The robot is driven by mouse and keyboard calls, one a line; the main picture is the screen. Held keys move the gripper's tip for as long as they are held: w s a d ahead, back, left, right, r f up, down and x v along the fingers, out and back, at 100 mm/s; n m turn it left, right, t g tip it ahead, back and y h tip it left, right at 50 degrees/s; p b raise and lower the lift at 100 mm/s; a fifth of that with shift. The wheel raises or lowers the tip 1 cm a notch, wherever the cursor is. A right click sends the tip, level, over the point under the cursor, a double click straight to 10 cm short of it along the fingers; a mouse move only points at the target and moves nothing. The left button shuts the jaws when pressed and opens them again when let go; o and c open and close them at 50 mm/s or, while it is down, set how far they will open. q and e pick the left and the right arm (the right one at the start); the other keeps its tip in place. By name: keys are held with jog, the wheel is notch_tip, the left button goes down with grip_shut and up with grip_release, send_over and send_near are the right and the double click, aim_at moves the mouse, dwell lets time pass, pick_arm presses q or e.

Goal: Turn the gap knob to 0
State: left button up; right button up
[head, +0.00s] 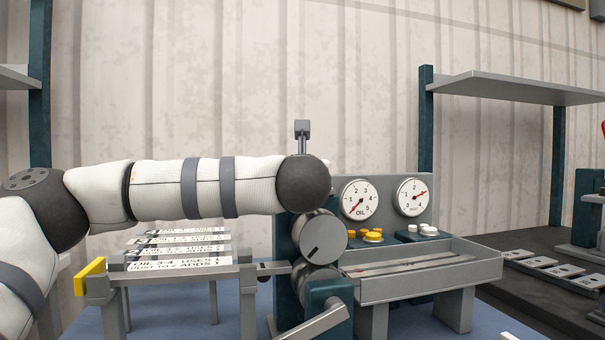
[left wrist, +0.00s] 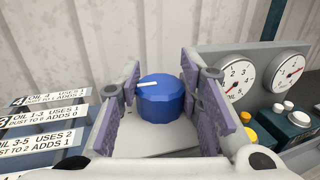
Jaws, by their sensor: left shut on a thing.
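The blue knob (left wrist: 160,96) shows in the left wrist view, with a white mark on its top pointing left. It sits on a grey surface between the two purple-padded fingers of my left gripper (left wrist: 158,110), which is shut on it. In the head view my left arm comes in from the left; its wrist hides the knob, and I cannot make out the fingers there. No scale numbers are readable around the knob. My right gripper is not in view.
The OIL dial (head: 359,199) has its needle low left; the second dial (head: 412,197) points upper right. Yellow buttons (head: 373,236) and white buttons (head: 429,231) sit below them. A grey tray (head: 430,280) stands in front. Printed instruction strips (head: 180,265) are at the left. An empty shelf (head: 510,88) is upper right.

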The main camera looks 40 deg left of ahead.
pick_arm(q)
jog(key=shift+f, duration=0.15)
jog(key=o, duration=1.2)
jog(key=v, duration=1.2)
